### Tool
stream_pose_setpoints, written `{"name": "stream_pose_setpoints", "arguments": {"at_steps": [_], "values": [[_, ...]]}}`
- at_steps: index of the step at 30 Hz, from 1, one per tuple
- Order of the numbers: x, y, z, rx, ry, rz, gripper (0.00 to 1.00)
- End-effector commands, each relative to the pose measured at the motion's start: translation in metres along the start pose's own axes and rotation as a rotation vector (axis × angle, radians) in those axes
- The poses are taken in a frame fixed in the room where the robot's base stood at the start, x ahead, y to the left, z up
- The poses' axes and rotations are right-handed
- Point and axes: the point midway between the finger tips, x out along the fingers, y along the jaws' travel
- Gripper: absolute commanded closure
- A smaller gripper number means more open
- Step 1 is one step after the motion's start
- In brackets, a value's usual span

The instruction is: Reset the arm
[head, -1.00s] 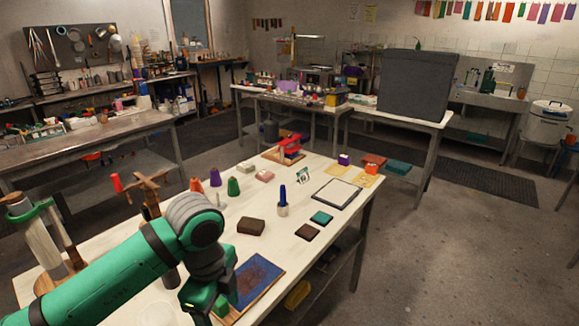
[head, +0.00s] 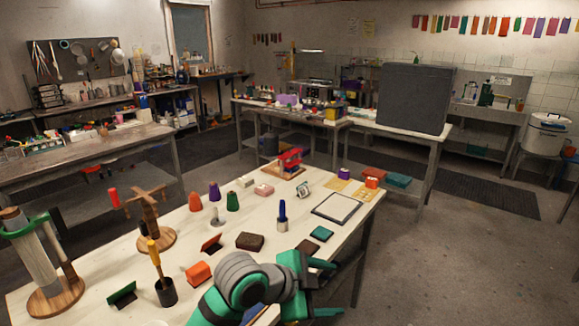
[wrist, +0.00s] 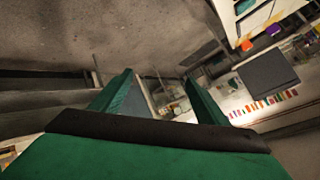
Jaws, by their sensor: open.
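My gripper (head: 322,287) is at the front right corner area of the white work table (head: 262,214) in the head view. My green arm bends in from the bottom edge, and the jaws point to the right. In the wrist view my gripper (wrist: 160,95) has its two green fingers apart. Nothing shows between them but the distant floor and room. The arm hides part of the table's near edge.
Near the arm stand an orange block (head: 198,273), a dark cup with a yellow-handled tool (head: 166,291), a brown block (head: 250,241) and a teal pad (head: 321,233). A wooden stand (head: 155,238) is at left. Open floor (head: 450,250) lies to the right.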

Motion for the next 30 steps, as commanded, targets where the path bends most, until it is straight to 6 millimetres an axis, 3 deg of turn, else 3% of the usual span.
{"name": "stream_pose_setpoints", "arguments": {"at_steps": [6, 13, 23, 30], "values": [[0.025, -0.014, -0.042, -0.152, 0.211, -0.167, 0.32], [0.037, -0.023, -0.064, -0.343, 0.392, -0.329, 0.32], [0.046, -0.013, -0.052, -0.648, 0.561, -0.541, 0.32], [0.053, 0.020, -0.021, -0.866, 0.609, -0.680, 0.32]]}}
